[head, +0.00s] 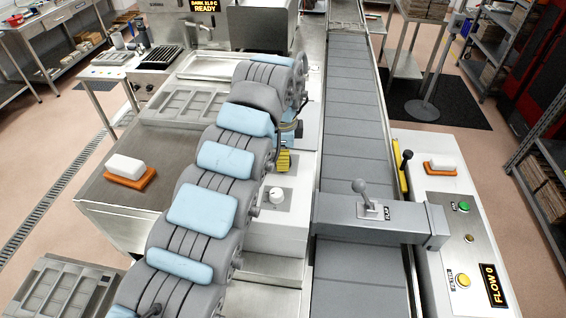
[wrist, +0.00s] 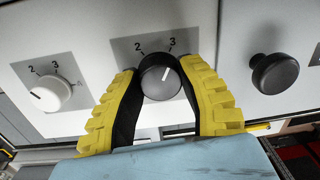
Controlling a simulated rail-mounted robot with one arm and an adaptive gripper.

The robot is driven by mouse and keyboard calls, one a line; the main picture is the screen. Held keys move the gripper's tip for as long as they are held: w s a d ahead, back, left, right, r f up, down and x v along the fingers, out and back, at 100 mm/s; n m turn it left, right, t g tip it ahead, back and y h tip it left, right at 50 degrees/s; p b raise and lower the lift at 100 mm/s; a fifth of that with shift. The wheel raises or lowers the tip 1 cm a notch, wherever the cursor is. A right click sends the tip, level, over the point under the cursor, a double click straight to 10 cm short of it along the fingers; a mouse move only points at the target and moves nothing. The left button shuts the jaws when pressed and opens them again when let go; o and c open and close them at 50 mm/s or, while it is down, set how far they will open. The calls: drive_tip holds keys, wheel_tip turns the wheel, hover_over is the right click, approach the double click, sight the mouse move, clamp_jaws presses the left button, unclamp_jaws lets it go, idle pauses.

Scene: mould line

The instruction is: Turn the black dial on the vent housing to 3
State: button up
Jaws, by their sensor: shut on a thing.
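The black dial (wrist: 158,84) is on a grey plate on the pale vent housing (wrist: 110,22) in the wrist view. Its white mark points up and slightly right, roughly toward the printed 3 (wrist: 172,42); the 2 (wrist: 138,49) is up and to the left. My gripper (wrist: 159,70) is shut on the dial, one yellow finger on each side. The black inner pads touch or nearly cover its sides. In the head view my gripper (head: 284,160) shows only as a bit of yellow beside the arm, and the black dial is hidden.
A white dial (wrist: 47,92) sits left of the black one, and a round black knob (wrist: 275,73) sticks out to the right. In the head view the white dial (head: 276,195) is near my arm. A conveyor (head: 350,120) runs to the right, with a lever (head: 363,190) on its crossbar.

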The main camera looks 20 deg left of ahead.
drive_tip(key=shift+a+m, duration=0.1)
drive_tip(key=shift+m, duration=0.3)
drive_tip(key=o, duration=1.2)
drive_tip(key=shift+s+f, duration=0.1)
drive_tip(key=shift+r, duration=0.4)
drive_tip(key=r, duration=1.1)
drive_tip(key=shift+s+r, duration=0.15)
drive_tip(key=shift+s, duration=0.1)
